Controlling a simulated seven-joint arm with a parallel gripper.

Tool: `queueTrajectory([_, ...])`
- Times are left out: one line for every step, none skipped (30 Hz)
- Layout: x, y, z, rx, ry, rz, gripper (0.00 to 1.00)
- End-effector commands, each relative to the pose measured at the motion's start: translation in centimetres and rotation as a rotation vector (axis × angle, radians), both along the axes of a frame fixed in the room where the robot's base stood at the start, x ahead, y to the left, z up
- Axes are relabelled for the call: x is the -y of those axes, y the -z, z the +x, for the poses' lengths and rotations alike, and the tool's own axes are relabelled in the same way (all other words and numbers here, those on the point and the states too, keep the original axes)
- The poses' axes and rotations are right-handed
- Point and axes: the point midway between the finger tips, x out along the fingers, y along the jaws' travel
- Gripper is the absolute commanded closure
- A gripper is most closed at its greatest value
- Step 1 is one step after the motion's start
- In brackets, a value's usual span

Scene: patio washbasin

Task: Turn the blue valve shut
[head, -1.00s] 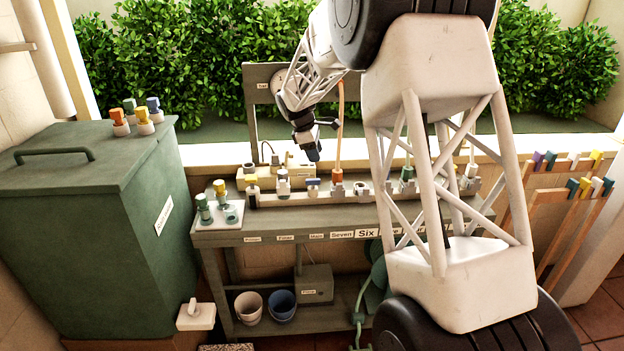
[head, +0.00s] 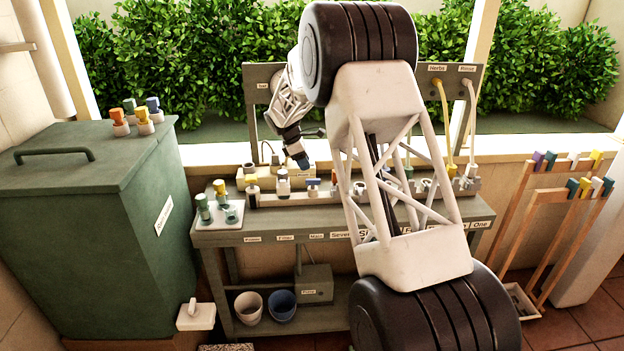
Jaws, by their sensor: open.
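The blue valve (head: 313,182) is a small blue handle on the rail of fittings along the bench, above the label that seems to read "Main". The handle looks to lie crosswise, but it is too small to be sure. My gripper (head: 303,161) hangs above the bench, up and a little left of the blue valve in the head view. It points down, is open, and appears apart from the valve. Its fingers are small and dark, with a bluish part near the tip. My arm hides the middle of the rail.
A white tray (head: 235,221) with several connectors lies at the bench's left end. A green bin (head: 90,210) stands further left. Hoses (head: 444,115) hang from the board at the right, near wooden racks (head: 535,215).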

Motion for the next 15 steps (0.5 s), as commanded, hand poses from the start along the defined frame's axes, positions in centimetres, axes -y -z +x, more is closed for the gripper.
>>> queueTrajectory([0.0,0.1,0.0,0.000,0.000,0.000,0.56])
queueTrajectory([0.1,0.1,0.0,0.000,0.000,0.000,0.56])
queueTrajectory([0.1,0.2,0.0,-0.001,0.000,0.000,0.56])
queueTrajectory([0.2,0.3,0.0,-0.001,0.000,0.000,0.56])
queueTrajectory([0.2,0.5,0.0,-0.001,0.000,0.000,0.56])
queueTrajectory([0.3,0.7,0.0,-0.002,0.001,-0.001,0.56])
queueTrajectory([0.4,0.9,0.0,-0.002,0.001,-0.001,0.56])
queueTrajectory([0.5,1.1,0.0,-0.002,0.001,-0.001,0.56])
queueTrajectory([0.6,1.5,0.0,-0.002,0.002,-0.001,0.56])
queueTrajectory([0.8,1.7,0.0,-0.002,0.002,-0.001,0.56])
queueTrajectory([0.9,2.0,0.0,-0.001,0.002,-0.001,0.56])
queueTrajectory([1.0,2.5,0.0,-0.001,0.002,-0.001,0.56])
queueTrajectory([1.2,2.8,0.0,-0.001,0.002,-0.001,0.56])
queueTrajectory([1.3,3.1,0.0,-0.001,0.002,-0.001,0.56])
queueTrajectory([1.5,3.5,0.0,-0.001,0.002,-0.001,0.56])
